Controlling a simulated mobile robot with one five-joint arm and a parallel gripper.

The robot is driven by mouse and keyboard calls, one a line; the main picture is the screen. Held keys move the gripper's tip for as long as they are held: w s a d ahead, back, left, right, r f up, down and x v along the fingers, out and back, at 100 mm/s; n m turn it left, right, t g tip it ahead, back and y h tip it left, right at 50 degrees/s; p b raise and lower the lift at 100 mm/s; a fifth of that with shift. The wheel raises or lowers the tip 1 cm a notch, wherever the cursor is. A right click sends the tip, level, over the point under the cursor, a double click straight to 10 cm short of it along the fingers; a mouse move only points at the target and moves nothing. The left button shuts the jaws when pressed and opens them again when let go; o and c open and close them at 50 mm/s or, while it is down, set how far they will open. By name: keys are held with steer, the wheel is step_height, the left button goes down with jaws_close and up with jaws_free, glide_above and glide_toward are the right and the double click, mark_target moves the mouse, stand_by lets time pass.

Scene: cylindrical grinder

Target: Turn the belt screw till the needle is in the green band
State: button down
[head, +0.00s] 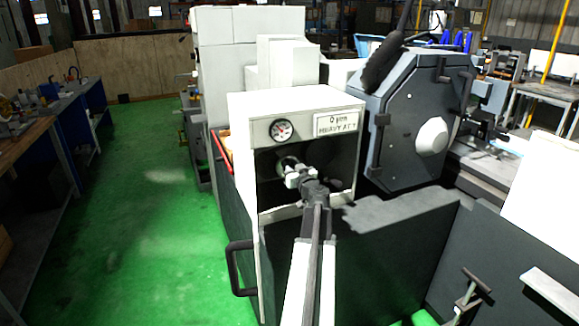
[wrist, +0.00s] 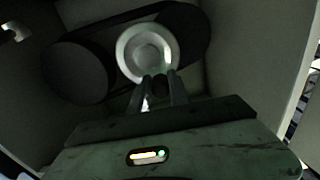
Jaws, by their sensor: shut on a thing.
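The dial gauge (head: 281,130) is a round white face in a dark rim on the front of the white machine housing. It shows some red, but it is too small to tell where the needle stands against the green band. My gripper (head: 289,167) reaches into the dark opening below the gauge. In the wrist view my gripper (wrist: 159,80) is shut at the lower edge of a pale round pulley (wrist: 148,50), on what I take to be the belt screw, mostly hidden between the fingers. A black belt (wrist: 80,72) runs beside the pulley.
The housing walls close in around the opening. A label plate (head: 338,122) is right of the gauge. A dark guard (head: 415,120) stands to the right, and a black handle (head: 236,268) sticks out at lower left. Green floor (head: 140,220) is clear on the left.

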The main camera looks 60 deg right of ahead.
steer(key=shift+s+d+m, duration=0.1)
steer(key=shift+d+m, duration=0.05)
steer(key=shift+m, duration=0.55)
steer(key=c, duration=1.2)
jaws_free()
steer(key=shift+c, duration=0.2)
steer(key=v, duration=0.8)
